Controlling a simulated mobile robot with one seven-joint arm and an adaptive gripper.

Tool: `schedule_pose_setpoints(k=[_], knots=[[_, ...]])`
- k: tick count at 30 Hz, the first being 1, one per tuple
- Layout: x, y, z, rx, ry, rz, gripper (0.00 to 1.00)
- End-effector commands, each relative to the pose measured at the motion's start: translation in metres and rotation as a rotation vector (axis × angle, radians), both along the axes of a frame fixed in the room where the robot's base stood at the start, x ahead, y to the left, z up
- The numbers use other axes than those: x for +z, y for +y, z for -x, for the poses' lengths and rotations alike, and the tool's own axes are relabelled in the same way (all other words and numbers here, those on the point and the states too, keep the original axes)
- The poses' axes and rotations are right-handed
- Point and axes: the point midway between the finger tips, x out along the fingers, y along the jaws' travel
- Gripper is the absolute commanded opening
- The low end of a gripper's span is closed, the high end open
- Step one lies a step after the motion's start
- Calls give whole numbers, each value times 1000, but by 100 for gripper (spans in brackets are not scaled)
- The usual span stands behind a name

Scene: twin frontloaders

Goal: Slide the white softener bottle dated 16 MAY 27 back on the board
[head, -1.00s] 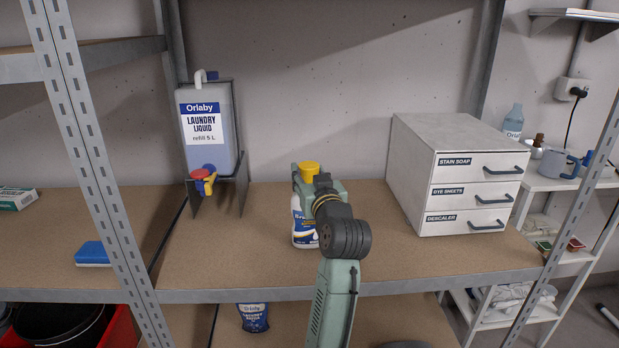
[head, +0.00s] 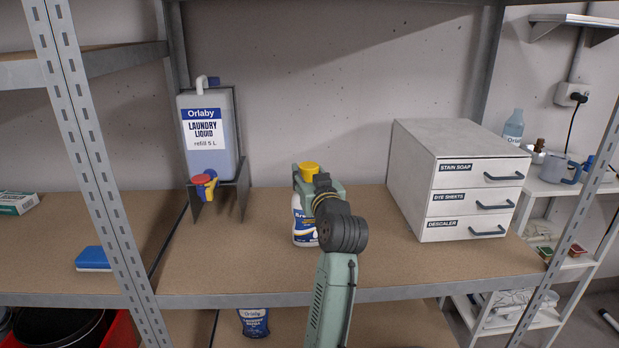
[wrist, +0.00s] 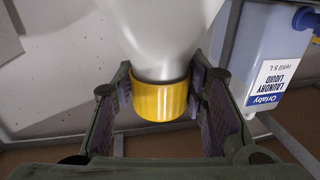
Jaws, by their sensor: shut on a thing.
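A white bottle (head: 303,230) with a yellow cap and a blue label stands upright on the brown board (head: 230,262). Its date is not readable, and my arm covers its right side. My gripper (head: 308,180) is at the bottle's upper part, shut on it. In the wrist view the yellow cap (wrist: 160,101) sits between the two fingers of my gripper (wrist: 160,95), with the white bottle body (wrist: 170,35) beyond it.
An Orlaby laundry liquid container (head: 208,135) stands in a dark holder at the left. A white drawer unit (head: 455,180) stands at the right. The board behind and on both sides of the bottle is clear. A metal front edge (head: 240,299) borders it.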

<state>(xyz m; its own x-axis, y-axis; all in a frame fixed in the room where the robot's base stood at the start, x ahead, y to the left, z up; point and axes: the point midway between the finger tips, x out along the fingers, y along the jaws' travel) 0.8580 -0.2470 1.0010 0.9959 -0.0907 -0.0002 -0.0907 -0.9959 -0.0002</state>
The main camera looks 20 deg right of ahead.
Motion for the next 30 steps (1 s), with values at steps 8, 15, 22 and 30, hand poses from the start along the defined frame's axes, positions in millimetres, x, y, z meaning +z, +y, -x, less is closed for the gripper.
schedule_pose_setpoints(k=[8,15,22,30], knots=[[1,-4,-14,0,-1,0,0],[0,-6,-22,0,0,0,0],[0,-6,-22,0,-1,0,0],[0,-8,-29,0,-1,-1,0]])
